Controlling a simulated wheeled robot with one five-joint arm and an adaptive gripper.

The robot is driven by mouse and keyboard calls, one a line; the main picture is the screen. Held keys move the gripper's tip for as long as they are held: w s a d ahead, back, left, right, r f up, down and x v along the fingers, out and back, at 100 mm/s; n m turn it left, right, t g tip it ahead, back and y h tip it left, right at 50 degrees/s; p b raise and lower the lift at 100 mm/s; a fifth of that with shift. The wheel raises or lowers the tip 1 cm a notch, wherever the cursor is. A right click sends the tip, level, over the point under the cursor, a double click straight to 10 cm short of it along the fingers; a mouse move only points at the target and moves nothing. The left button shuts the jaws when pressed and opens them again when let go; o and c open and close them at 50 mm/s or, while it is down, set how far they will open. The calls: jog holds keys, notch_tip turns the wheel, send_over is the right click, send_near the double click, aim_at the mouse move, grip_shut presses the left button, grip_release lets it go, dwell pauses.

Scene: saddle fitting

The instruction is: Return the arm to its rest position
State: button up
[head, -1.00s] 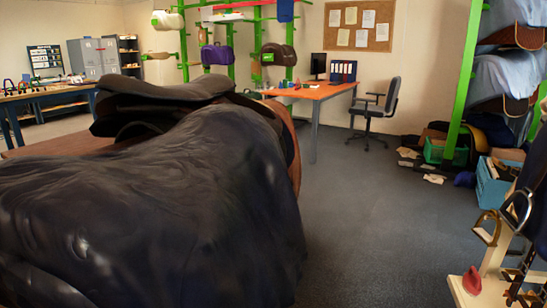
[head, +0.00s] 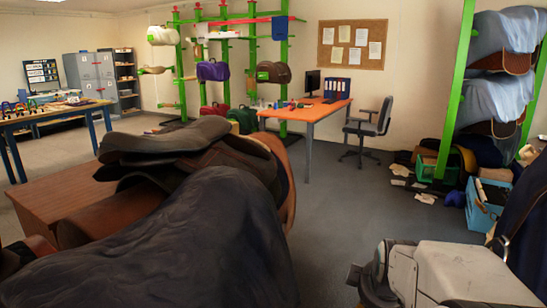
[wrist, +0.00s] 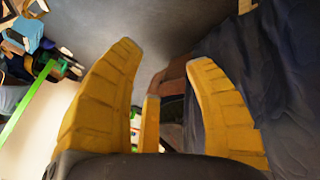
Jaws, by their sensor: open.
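My gripper (wrist: 165,56) shows in the wrist view with its yellow fingers spread apart and nothing between them. Part of my arm (head: 445,275), a pale grey link, shows at the lower right of the head view; the gripper itself is not seen there. In the wrist view, dark draped cloth (wrist: 290,90) lies to the right of the fingers, apart from them as far as I can tell.
A dark saddle (head: 165,140) and a dark cover (head: 190,240) lie on a brown stand (head: 70,205) at the left. A desk (head: 305,112) and chair (head: 370,127) stand behind. Racks with covered saddles (head: 500,45) and a blue crate (head: 485,205) are right. Grey floor (head: 340,210) is open between.

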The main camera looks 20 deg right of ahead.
jog(key=s+a+r+m+g+y+p, duration=0.1)
jog(key=s+a+r+p, duration=0.3)
jog(key=a, duration=0.5)
jog(key=s+a+r+m+g+y+p, duration=0.1)
jog(key=s+a+r+p, duration=0.4)
jog(key=a, duration=0.5)
jog(key=s+r+m+y, duration=0.1)
jog(key=s, duration=0.1)
jog(key=shift+s+r, duration=0.35)
jog(key=shift+s, duration=0.05)
